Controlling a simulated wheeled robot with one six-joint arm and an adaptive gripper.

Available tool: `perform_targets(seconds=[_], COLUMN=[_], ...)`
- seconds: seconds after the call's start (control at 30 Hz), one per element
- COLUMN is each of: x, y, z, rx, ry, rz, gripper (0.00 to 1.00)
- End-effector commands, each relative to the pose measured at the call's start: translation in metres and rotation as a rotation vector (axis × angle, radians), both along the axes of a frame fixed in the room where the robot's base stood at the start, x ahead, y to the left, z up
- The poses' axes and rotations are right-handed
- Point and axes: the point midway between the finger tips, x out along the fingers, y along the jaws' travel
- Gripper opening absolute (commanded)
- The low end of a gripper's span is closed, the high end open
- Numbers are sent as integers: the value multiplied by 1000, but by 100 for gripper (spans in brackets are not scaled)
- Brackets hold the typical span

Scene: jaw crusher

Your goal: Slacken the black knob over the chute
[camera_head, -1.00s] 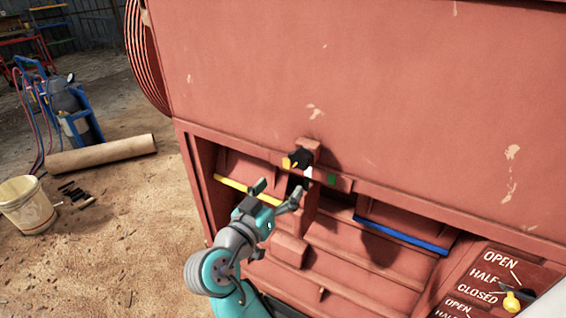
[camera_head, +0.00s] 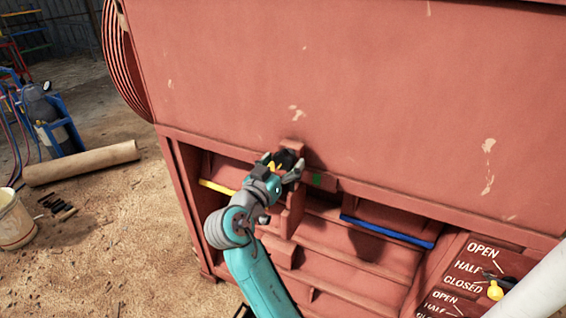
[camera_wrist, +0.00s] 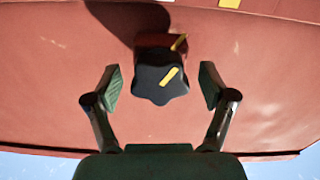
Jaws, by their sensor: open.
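The black knob (camera_wrist: 158,84) is lobed, with a yellow mark on its face, and sits on a red block with another yellow mark. In the wrist view it lies between and just beyond the open fingertips of my gripper (camera_wrist: 160,88), with a gap on both sides. In the head view the knob (camera_head: 287,158) is partly hidden behind my gripper (camera_head: 280,170), which is right at it. The chute (camera_head: 320,235) opens in the red machine below, with a yellow-edged flap at left and a blue-edged flap at right.
A green mark (camera_head: 317,179) is right of the knob. A panel (camera_head: 470,275) reading OPEN, HALF, CLOSED with a yellow-tipped lever (camera_head: 495,290) is at the lower right. A brown roll (camera_head: 80,163), a bucket (camera_head: 14,220) and a blue gas-bottle cart (camera_head: 50,120) stand on open ground at left.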

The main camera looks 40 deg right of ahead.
Motion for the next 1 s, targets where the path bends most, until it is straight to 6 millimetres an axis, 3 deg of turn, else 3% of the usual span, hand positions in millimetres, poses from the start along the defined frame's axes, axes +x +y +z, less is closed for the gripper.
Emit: perform_targets(seconds=[0.3,0.5,0.57,1.0], x=[1,1,1,1], y=[-2,-2,-2,-2], z=[0,0,0,0], rx=[0,0,0,-30], ry=[0,0,0,84], rz=[0,0,0,0], gripper=[82,32,22,22])
